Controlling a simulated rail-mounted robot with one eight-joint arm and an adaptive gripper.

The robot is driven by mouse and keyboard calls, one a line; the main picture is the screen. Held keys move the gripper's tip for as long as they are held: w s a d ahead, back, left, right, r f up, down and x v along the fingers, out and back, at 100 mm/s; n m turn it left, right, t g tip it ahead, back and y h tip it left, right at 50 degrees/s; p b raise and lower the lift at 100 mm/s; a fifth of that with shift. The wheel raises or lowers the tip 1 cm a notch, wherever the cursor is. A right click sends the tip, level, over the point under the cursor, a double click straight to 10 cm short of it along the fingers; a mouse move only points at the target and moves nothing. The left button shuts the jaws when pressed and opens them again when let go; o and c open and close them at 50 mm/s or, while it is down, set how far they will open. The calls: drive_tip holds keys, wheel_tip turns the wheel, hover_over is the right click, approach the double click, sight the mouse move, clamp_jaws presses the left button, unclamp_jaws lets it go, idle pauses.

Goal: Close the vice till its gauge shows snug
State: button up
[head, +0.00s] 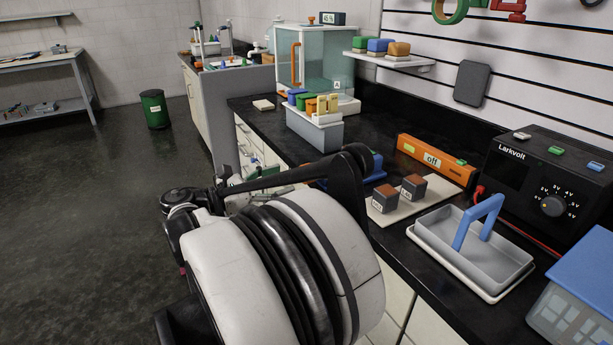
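A blue object (376,164) on the dark worktop shows in part behind my arm. It may be the vice, but my arm hides most of it and I cannot tell. I can make out no jaws and no gauge on it. My arm's large white and black links fill the lower middle of the head view, and a thin black link crosses in front of the worktop. I cannot make out my gripper's fingertips or anything held in them.
An orange box (440,161) reads "off". Two dark-topped blocks (413,187) stand on a pale board. A grey tray (440,236) with a blue handle, a black Larkvolt unit (541,180) and a blue-lidded box (585,275) stand right. A grey bin (316,129) holds coloured blocks. Open floor lies left.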

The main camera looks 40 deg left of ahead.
sight(302, 174)
drive_tip(key=b+x, duration=0.1)
drive_tip(key=x, duration=0.6)
drive_tip(key=shift+w+d, duration=0.2)
drive_tip(key=shift+w, duration=0.2)
drive_tip(key=c, duration=1.1)
drive_tip(key=shift+m, duration=0.8)
drive_tip(key=shift+c, duration=0.3)
drive_tip(key=o, duration=1.2)
drive_tip(key=shift+c, duration=0.2)
drive_tip(key=shift+s, duration=0.1)
drive_tip(key=v, duration=1.1)
drive_tip(key=shift+s+a, duration=0.2)
drive_tip(key=shift+s, duration=0.15)
